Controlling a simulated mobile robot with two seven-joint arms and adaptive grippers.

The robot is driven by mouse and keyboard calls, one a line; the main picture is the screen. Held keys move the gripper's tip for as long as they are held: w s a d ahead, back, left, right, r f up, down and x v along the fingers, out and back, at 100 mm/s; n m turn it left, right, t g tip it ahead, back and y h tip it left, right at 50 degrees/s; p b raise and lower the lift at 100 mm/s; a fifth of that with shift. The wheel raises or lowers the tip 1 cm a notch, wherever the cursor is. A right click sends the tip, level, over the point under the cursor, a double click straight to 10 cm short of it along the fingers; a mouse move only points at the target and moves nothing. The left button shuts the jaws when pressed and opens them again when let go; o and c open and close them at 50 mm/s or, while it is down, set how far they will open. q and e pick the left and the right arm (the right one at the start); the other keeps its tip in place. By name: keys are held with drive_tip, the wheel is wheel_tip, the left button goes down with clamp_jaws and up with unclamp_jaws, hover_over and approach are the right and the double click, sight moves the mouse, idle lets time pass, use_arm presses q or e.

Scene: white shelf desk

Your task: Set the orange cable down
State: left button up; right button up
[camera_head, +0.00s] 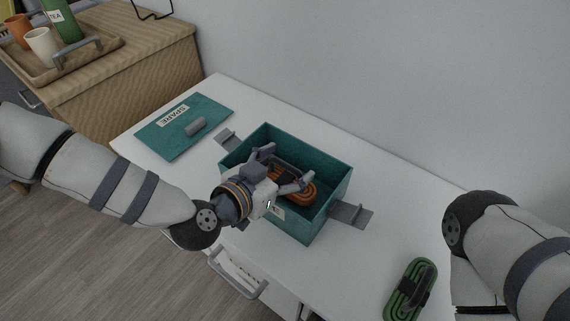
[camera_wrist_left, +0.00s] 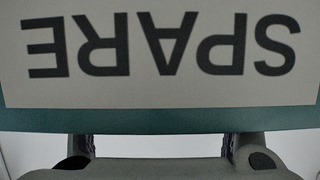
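The orange cable (camera_head: 305,193) is a coiled bundle with a dark strap, lying inside the teal box (camera_head: 334,190). My left gripper (camera_head: 280,168) reaches over the near wall of the box, beside the cable. Its two fingers are spread apart, and I see nothing gripped between them. The gripper hides part of the cable. In the left wrist view the fingers (camera_wrist_left: 160,148) show wide apart at the bottom, below the box's upside-down SPARE label (camera_wrist_left: 160,50). My right gripper is out of view; only its arm shows at the right.
A teal lid (camera_head: 160,138) marked SPARE lies on the white desk (camera_head: 385,185), left of the box. A green cable (camera_head: 408,290) lies near the front right. Grey handles (camera_head: 351,214) stick out from the box sides. A tray (camera_head: 70,68) with cups stands far left.

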use_arm(q)
drive_tip(key=o, duration=0.3)
drive_tip(key=shift+s+a+f, duration=0.1)
drive_tip(key=shift+s+f, duration=0.05)
drive_tip(key=shift+f, duration=0.15)
drive_tip(key=shift+r, duration=0.1)
drive_tip(key=shift+s+a+r+p, duration=0.1)
drive_tip(key=shift+a+r+p, duration=0.1)
drive_tip(key=shift+r, duration=0.25)
drive_tip(key=shift+s+a+r+p, duration=0.1)
drive_tip(key=shift+r+p, duration=0.1)
drive_tip(key=shift+r, duration=0.2)
drive_tip(key=shift+p+v, duration=1.3)
drive_tip(key=shift+v, duration=4.25)
drive_tip(key=shift+d, duration=0.1)
